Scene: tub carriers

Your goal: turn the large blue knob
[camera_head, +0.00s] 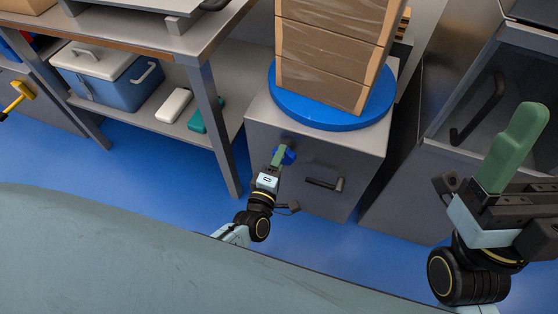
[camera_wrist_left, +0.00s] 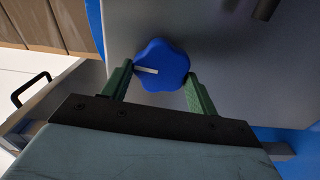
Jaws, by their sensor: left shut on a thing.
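The large blue knob (camera_head: 290,154) sits on the front of a grey cabinet (camera_head: 262,130). In the left wrist view the knob (camera_wrist_left: 163,62) has a lobed rim, and a white mark on its face points left. My left gripper (camera_head: 281,157) is at the knob, its green fingers on either side of it; it is shut on the knob, also in the left wrist view (camera_wrist_left: 159,75). My right gripper (camera_head: 517,140) is raised at the right, away from the knob; its fingers overlap, so their opening cannot be told.
A dark handle (camera_head: 324,183) is on the cabinet front, right of the knob. A blue round turntable (camera_head: 330,112) with stacked brown boxes (camera_head: 325,65) tops the cabinet. A workbench with a blue cooler (camera_head: 105,80) on its shelf stands left. Blue floor lies between.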

